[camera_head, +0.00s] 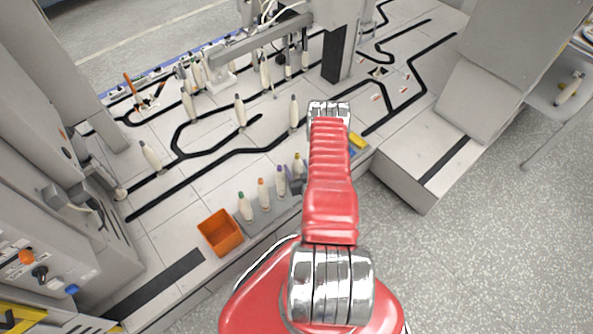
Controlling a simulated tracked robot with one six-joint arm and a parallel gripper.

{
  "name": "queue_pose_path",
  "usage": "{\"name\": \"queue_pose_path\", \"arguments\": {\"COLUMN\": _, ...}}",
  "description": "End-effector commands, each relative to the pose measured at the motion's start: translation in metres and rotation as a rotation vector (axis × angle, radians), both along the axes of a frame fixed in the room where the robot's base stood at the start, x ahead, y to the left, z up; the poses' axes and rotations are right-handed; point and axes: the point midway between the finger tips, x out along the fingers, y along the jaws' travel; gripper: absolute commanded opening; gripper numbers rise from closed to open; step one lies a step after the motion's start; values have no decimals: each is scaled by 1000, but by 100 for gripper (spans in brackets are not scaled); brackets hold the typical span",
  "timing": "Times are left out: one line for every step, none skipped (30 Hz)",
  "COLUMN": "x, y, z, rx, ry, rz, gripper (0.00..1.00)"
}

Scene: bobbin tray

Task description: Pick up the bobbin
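A row of several cream bobbins stands at the table's front edge, left of my arm. Their tips differ: a green-tipped bobbin (246,208), an orange-tipped bobbin (264,196), a purple-tipped bobbin (281,182) and a yellow-tipped bobbin (298,167). They stand upright on a grey tray (258,225), partly covered by my arm. My red arm reaches forward over the table edge, and its far chrome joint is right of the row. My gripper does not show clearly; it seems hidden behind the arm. A small dark part beside the purple-tipped bobbin is too unclear to name.
An orange box (220,233) stands left of the tray. More bobbins, such as one (240,111) mid-table and one (151,156) at left, stand along black tracks. A grey machine (430,150) is at right. Speckled floor (470,265) is clear at lower right.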

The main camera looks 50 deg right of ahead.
Motion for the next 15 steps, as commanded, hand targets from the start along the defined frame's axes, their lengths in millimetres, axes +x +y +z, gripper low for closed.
{"name": "queue_pose_path", "arguments": {"x": 0, "y": 0, "z": 0, "rx": 0, "ry": 0, "rz": 0, "gripper": 59}}
{"name": "queue_pose_path", "arguments": {"x": 0, "y": 0, "z": 0, "rx": 0, "ry": 0, "rz": 0, "gripper": 59}}
{"name": "queue_pose_path", "arguments": {"x": 0, "y": 0, "z": 0, "rx": 0, "ry": 0, "rz": 0, "gripper": 59}}
{"name": "queue_pose_path", "arguments": {"x": 0, "y": 0, "z": 0, "rx": 0, "ry": 0, "rz": 0, "gripper": 59}}
{"name": "queue_pose_path", "arguments": {"x": 0, "y": 0, "z": 0, "rx": 0, "ry": 0, "rz": 0, "gripper": 59}}
{"name": "queue_pose_path", "arguments": {"x": 0, "y": 0, "z": 0, "rx": 0, "ry": 0, "rz": 0, "gripper": 59}}
{"name": "queue_pose_path", "arguments": {"x": 0, "y": 0, "z": 0, "rx": 0, "ry": 0, "rz": 0, "gripper": 59}}
{"name": "queue_pose_path", "arguments": {"x": 0, "y": 0, "z": 0, "rx": 0, "ry": 0, "rz": 0, "gripper": 59}}
{"name": "queue_pose_path", "arguments": {"x": 0, "y": 0, "z": 0, "rx": 0, "ry": 0, "rz": 1, "gripper": 59}}
{"name": "queue_pose_path", "arguments": {"x": 0, "y": 0, "z": 0, "rx": 0, "ry": 0, "rz": 1, "gripper": 59}}
{"name": "queue_pose_path", "arguments": {"x": 0, "y": 0, "z": 0, "rx": 0, "ry": 0, "rz": 1, "gripper": 58}}
{"name": "queue_pose_path", "arguments": {"x": 0, "y": 0, "z": 0, "rx": 0, "ry": 0, "rz": 1, "gripper": 56}}
{"name": "queue_pose_path", "arguments": {"x": 0, "y": 0, "z": 0, "rx": 0, "ry": 0, "rz": 1, "gripper": 53}}
{"name": "queue_pose_path", "arguments": {"x": 0, "y": 0, "z": 0, "rx": 0, "ry": 0, "rz": 1, "gripper": 51}}
{"name": "queue_pose_path", "arguments": {"x": 0, "y": 0, "z": 0, "rx": 0, "ry": 0, "rz": 1, "gripper": 48}}
